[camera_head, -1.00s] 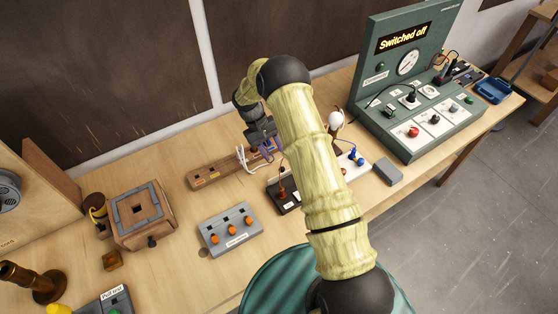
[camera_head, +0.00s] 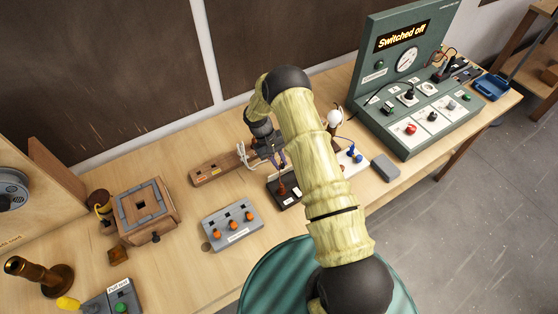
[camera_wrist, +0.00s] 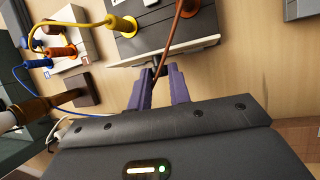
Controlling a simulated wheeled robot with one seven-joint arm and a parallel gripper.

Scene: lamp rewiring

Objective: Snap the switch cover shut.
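The switch is a dark box (camera_head: 287,194) with a white label on the bench, partly behind my arm in the head view. Nothing shows held. My gripper is above the box's far side in the head view (camera_head: 280,163).
A wooden strip (camera_head: 215,172) with white cords lies left of the switch. A grey block with orange plugs (camera_head: 232,224) is in front left. The green test panel (camera_head: 440,120) stands further right.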

